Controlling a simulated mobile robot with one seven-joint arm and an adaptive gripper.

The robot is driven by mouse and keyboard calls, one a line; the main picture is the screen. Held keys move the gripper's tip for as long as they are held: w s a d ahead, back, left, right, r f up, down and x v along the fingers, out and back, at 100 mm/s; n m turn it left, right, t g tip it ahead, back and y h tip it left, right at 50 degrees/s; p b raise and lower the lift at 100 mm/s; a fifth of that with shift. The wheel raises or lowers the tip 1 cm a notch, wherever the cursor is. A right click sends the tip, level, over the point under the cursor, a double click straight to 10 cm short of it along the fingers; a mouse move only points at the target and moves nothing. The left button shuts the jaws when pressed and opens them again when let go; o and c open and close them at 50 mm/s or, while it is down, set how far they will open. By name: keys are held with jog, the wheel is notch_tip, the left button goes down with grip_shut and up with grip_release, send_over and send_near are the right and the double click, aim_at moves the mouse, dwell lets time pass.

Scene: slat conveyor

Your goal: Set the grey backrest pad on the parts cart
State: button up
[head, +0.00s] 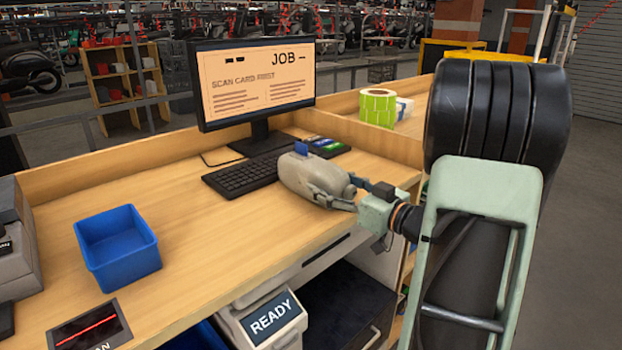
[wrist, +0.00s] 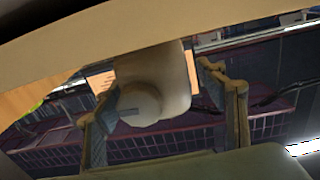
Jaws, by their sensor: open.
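A grey, rounded, padded object (head: 308,176), which looks like the backrest pad, is over the desk in front of the keyboard. I cannot tell if it touches the desk. My gripper (head: 346,196) is at its right end, around a short round stub. In the wrist view the pale pad (wrist: 172,68) and its round end lie between the spread fingers of my gripper (wrist: 158,88). The fingers are open, and contact with the stub is not clear. I cannot make out a parts cart in either view.
A monitor (head: 255,85) and black keyboard (head: 248,176) stand behind the pad. A blue bin (head: 118,248) and a scanner plate (head: 90,328) are at the left. A READY terminal (head: 268,318) is below the desk edge. Bare desk lies between bin and pad.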

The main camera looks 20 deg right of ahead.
jog(key=x, duration=0.5)
jog(key=shift+b, duration=0.3)
jog(key=c, duration=1.6)
jog(key=shift+r, duration=0.1)
jog(key=shift+c, duration=0.3)
jog(key=shift+r, duration=0.1)
